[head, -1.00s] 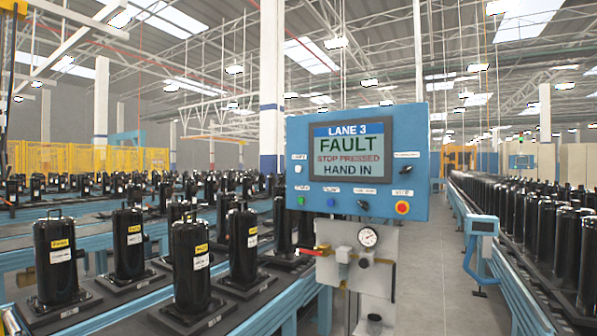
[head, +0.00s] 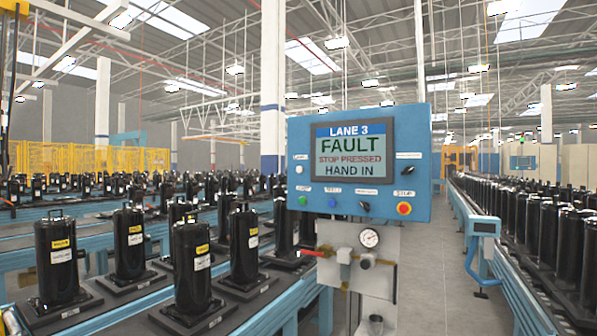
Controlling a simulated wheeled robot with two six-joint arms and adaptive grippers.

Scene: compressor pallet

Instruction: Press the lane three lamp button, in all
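The blue lane 3 control panel (head: 298,237) stands in the middle of the head view on a pale post. Its screen (head: 351,150) reads LANE 3, FAULT, STOP PRESSED, HAND IN. A white button (head: 299,170) sits left of the screen under a small label too blurred to read. Another black selector (head: 407,168) is at the right. Neither of my grippers is in view.
Below the panel are a pressure gauge (head: 369,238) and a red-handled valve (head: 316,253). Black compressors (head: 193,270) on pallets fill the conveyor at left; more (head: 560,235) line the right conveyor. A blue stand (head: 483,227) is right of the panel. Grey floor (head: 432,270) is clear between.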

